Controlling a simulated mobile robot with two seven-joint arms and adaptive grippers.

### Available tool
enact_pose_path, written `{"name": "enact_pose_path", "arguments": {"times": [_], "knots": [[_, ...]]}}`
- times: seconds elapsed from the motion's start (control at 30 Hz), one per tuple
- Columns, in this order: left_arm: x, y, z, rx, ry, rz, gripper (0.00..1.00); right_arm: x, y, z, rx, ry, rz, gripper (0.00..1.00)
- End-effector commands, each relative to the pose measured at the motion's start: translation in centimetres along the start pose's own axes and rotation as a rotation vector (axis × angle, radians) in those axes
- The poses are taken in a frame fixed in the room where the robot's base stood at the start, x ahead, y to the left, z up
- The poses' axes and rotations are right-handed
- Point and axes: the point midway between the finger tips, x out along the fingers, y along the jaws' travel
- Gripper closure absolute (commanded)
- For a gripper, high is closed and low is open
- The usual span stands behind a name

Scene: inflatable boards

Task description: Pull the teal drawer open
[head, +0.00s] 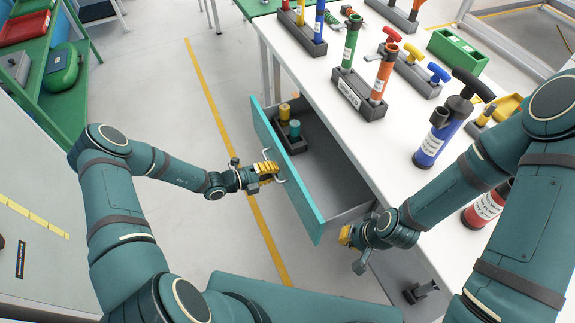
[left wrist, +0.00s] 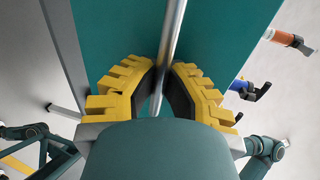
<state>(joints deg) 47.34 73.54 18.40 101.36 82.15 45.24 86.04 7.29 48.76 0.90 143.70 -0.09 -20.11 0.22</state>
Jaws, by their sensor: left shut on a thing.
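The teal drawer (head: 305,203) stands pulled out from under the white workbench in the head view, its grey inside showing. My left gripper (head: 270,171) is at the outer face of its front. In the left wrist view the yellow fingers of my left gripper (left wrist: 160,77) are closed around the metal bar handle (left wrist: 173,35), with the teal drawer front (left wrist: 112,32) behind it. My right gripper (head: 345,236) is beside the drawer's near right corner. Its fingers are mostly hidden by its own wrist, so I cannot tell its opening.
A dark holder with yellow and teal cylinders (head: 294,130) is inside the drawer. Several hand pumps, including a blue one (head: 434,143), stand on the workbench (head: 345,135). A green shelf (head: 45,105) is at the left. The floor left of the drawer is clear.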

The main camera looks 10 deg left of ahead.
Motion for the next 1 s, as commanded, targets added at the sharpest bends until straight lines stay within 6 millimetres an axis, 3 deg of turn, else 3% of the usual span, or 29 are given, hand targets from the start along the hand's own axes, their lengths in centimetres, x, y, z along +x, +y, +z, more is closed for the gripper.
{"name": "enact_pose_path", "arguments": {"times": [0.13,0.4,0.97,1.0], "knots": [[-2.3,0.4,0.1,-0.001,-0.002,0.001,1.0,-0.3,-0.1,0.1,0.0,-0.002,0.0,1.0],[-4.7,0.9,0.1,0.001,-0.002,-0.001,1.0,-0.5,-0.2,0.1,0.001,-0.004,0.0,1.0],[-5.4,1.1,0.1,0.002,-0.002,-0.002,1.0,-0.6,-0.2,0.1,0.001,-0.004,0.0,1.0],[-5.4,1.1,0.1,0.002,-0.002,-0.002,0.84,-0.6,-0.2,0.1,0.001,-0.004,0.0,1.0]]}}
